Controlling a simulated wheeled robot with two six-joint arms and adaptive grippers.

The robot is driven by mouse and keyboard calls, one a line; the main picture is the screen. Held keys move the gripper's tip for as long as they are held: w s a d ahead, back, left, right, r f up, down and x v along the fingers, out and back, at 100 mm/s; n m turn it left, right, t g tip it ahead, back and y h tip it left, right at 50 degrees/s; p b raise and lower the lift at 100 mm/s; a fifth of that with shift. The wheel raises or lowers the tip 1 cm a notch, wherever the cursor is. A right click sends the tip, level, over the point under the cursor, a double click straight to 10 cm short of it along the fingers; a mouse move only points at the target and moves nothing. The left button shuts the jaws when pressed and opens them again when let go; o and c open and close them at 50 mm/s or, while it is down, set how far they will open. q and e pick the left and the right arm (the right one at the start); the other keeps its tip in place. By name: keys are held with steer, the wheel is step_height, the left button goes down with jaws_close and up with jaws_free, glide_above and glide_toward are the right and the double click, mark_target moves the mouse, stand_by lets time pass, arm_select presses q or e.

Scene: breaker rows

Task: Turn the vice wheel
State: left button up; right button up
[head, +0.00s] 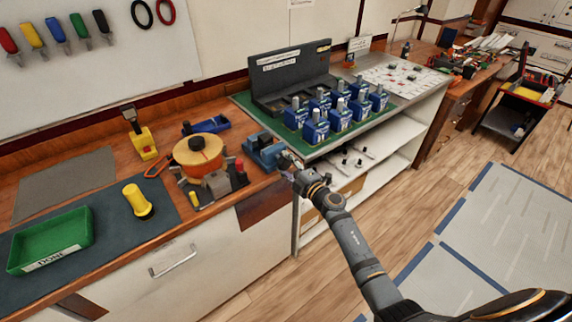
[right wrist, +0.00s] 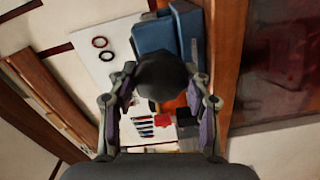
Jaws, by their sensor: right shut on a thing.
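The blue vice (head: 262,150) sits at the right end of the wooden workbench, and its blue body (right wrist: 160,37) fills the upper middle of the right wrist view. The dark, faceted vice wheel (right wrist: 162,76) shows in front of the body in that view. My right gripper (head: 287,164) reaches the vice from the right in the head view. In the right wrist view, its two fingers (right wrist: 161,92) stand on either side of the wheel and are shut on it. In the head view the gripper largely hides the wheel. My left gripper is in neither view.
A round yellow-topped fixture (head: 198,150) stands left of the vice, with a blue bin (head: 211,124) behind. Blue breakers (head: 316,128) stand in rows on a green mat to the right. A green tray (head: 50,240) lies far left. Open floor lies right of the benches.

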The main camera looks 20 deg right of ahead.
steer(key=shift+n, duration=0.4)
steer(key=o, duration=1.2)
steer(key=shift+c, duration=0.2)
steer(key=v, duration=1.2)
